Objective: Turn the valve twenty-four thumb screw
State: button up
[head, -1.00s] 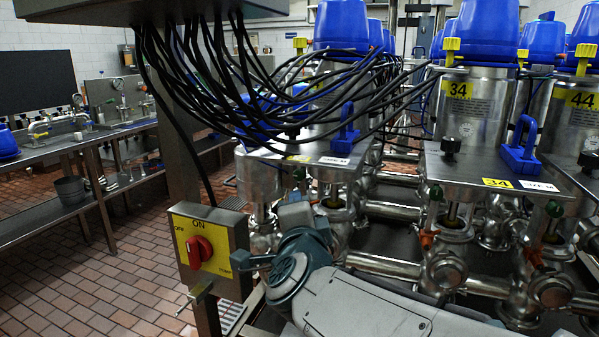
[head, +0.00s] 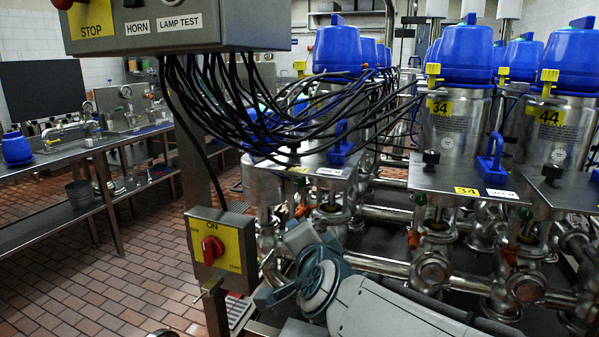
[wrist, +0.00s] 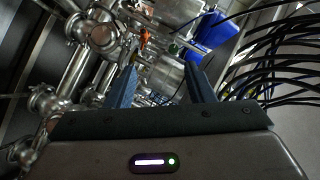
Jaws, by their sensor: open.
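The number on the nearest left valve plate (head: 318,184) is too small to read; it lies left of the plate marked 34. Black cables cross over this plate, and its thumb screw is hard to make out behind them. A blue handle (head: 341,146) stands on the plate. In the head view my arm is below this plate and my gripper's fingers are hidden. In the wrist view my gripper (wrist: 160,73) is open and empty, its two blue-grey fingers spread apart. Steel pipes, a green knob (wrist: 173,50) and a blue part (wrist: 212,30) show beyond the fingers.
A bundle of black cables (head: 290,105) hangs from the control box (head: 180,28). A yellow switch box with a red knob (head: 213,249) stands left of my arm. Valves 34 (head: 452,125) and 44 (head: 553,130) stand to the right. The tiled floor (head: 110,270) at left is mostly clear.

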jog(key=s+d+f+n+g+h+p, duration=0.2)
jog(key=s+d+n+g+p, duration=0.7)
jog(key=s, duration=0.8)
jog(key=d+g+p, duration=0.2)
jog(key=d+p, duration=0.2)
jog(key=d, duration=0.1)
jog(key=shift+d+n+g+h, duration=0.2)
jog(key=shift+n+g+h, duration=0.2)
